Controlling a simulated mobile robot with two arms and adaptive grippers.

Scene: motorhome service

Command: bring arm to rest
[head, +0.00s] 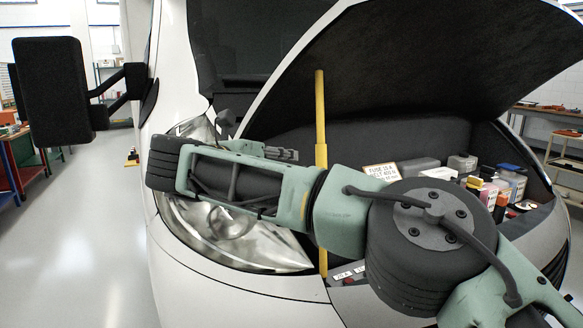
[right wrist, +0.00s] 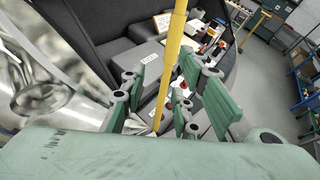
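My right arm (head: 340,215) reaches in from the right across the front of the motorhome. In the head view its gripper is mostly hidden behind the forearm; only small parts show above it. In the right wrist view the right gripper (right wrist: 165,105) has its green fingers spread apart. The yellow hood prop (right wrist: 173,60) appears between them, with visible gaps on both sides; I cannot tell how far beyond the fingers it is. In the head view the prop (head: 320,105) stands nearly upright under the raised hood (head: 410,70), passing behind my arm. My left gripper is not in view.
The headlight (head: 230,245) and white bodywork lie close behind my arm. The engine bay holds a labelled card (head: 380,171), bottles (head: 489,194) and dark boxes. A black mirror (head: 50,85) juts out at the left. The floor (head: 90,260) at left is clear.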

